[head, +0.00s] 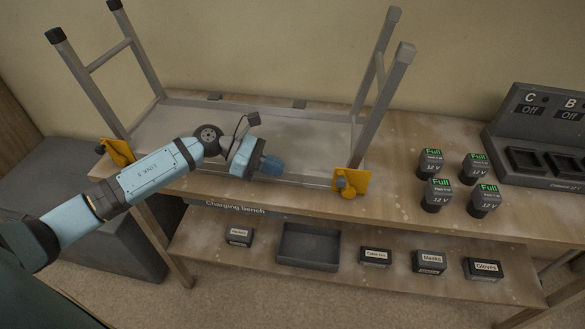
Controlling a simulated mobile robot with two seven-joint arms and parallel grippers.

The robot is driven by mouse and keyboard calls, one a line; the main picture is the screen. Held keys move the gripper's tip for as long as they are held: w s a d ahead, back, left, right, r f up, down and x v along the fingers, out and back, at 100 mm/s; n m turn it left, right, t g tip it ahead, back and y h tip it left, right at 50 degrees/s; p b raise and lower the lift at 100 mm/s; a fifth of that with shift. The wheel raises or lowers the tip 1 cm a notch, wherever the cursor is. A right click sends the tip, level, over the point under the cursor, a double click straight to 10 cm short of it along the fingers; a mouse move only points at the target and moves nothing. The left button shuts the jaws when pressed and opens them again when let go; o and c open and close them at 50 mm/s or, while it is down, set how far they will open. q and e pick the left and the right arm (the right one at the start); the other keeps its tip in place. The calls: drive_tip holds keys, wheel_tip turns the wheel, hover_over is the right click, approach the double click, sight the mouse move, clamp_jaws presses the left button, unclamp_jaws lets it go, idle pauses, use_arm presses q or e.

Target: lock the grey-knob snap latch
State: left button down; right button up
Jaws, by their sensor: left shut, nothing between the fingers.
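An upturned grey metal frame with legs pointing up lies on the wooden bench top. A yellow latch bracket (357,180) sits at its front right corner, with a small grey knob (341,182) on its left side and a round yellow part below. Another yellow latch bracket (118,151) sits at the front left corner; its details are too small to tell. My left gripper (271,166) is shut and empty, above the frame's front edge, left of the right bracket and apart from it. Whether either latch is locked cannot be told. My right gripper is out of view.
Several battery packs (436,194) marked Full stand on the bench to the right, beside a dark charger (540,135). The lower shelf holds a dark open tray (308,247) and several small labelled boxes. The legs (376,95) rise at the frame's corners.

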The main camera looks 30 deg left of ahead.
use_arm(q)
drive_tip(key=p, duration=0.2)
approach(336, 184)
drive_tip(key=d+f, duration=0.1)
drive_tip(key=w+f, duration=0.1)
drive_tip(key=d+f, duration=0.1)
drive_tip(key=f, duration=0.1)
drive_tip(key=shift+w+d, duration=0.2)
drive_tip(key=shift+d, duration=0.15)
drive_tip(key=shift+w+d+r+p, duration=0.15)
drive_tip(key=shift+d+p, duration=0.15)
drive_tip(key=shift+d, duration=0.25)
drive_tip(key=shift+w+d+r+p, duration=0.15)
drive_tip(key=shift+d+r+p, duration=0.1)
drive_tip(key=shift+d, duration=0.3)
drive_tip(key=shift+w+d+f, duration=0.1)
drive_tip(key=shift+w+d, duration=0.1)
drive_tip(key=shift+d, duration=0.35)
drive_tip(key=shift+d+r+p, duration=0.1)
drive_tip(key=shift+r+p, duration=0.2)
drive_tip(key=shift+p, duration=0.25)
drive_tip(key=shift+d+y+p, duration=0.1)
drive_tip(key=shift+y+p, duration=0.2)
drive_tip(key=shift+y, duration=0.1)
